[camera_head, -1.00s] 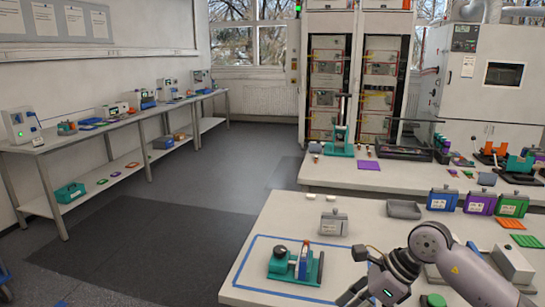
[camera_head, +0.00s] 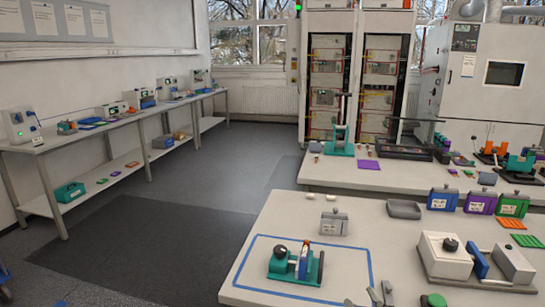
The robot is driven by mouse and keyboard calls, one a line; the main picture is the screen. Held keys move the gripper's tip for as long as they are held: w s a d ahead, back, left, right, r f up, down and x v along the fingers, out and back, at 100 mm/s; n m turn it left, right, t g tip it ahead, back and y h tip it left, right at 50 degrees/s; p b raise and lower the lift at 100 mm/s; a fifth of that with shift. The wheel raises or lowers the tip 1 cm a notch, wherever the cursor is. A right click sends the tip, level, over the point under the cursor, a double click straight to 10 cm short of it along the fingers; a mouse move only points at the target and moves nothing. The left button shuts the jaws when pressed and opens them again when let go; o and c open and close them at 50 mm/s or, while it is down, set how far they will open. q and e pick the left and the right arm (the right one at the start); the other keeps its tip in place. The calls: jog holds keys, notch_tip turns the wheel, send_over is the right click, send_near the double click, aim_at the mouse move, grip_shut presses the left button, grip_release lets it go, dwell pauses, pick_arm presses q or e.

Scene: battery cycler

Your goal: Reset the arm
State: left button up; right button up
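Only the tips of my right gripper (camera_head: 374,296) show, as grey finger parts at the bottom edge of the head view, just right of the blue-taped rectangle on the near table. The rest of that gripper is cut off, and I cannot tell whether it is open. No object is visible in it. My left gripper is out of view. A teal fixture (camera_head: 295,265) with a black knob and an orange-topped upright part stands inside the blue tape outline (camera_head: 240,270).
A white device (camera_head: 444,258) with a black knob and blue lever sits at the near table's right. A green round item (camera_head: 435,300) lies near the front. A grey block (camera_head: 334,223), a grey tray (camera_head: 404,209) and coloured boxes (camera_head: 480,202) stand behind.

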jog(key=s+d+f+m+g+h, duration=0.25)
jog(key=s+f+m+g, duration=0.45)
jog(key=s+f, duration=0.6)
jog(key=s+a+f+g+y, duration=0.1)
jog(key=s+f+g, duration=0.25)
jog(key=s, duration=0.25)
jog(key=s+f+g+y, duration=0.1)
jog(key=s+f+g, duration=0.25)
jog(key=s, duration=0.35)
notch_tip(320, 180, down, 26)
jog(key=g, duration=0.1)
jog(key=s+d+f+g, duration=0.1)
jog(key=s+d+f, duration=0.2)
jog(key=s+f, duration=1.3)
jog(key=shift+s+f, duration=0.15)
jog(key=shift+s, duration=0.65)
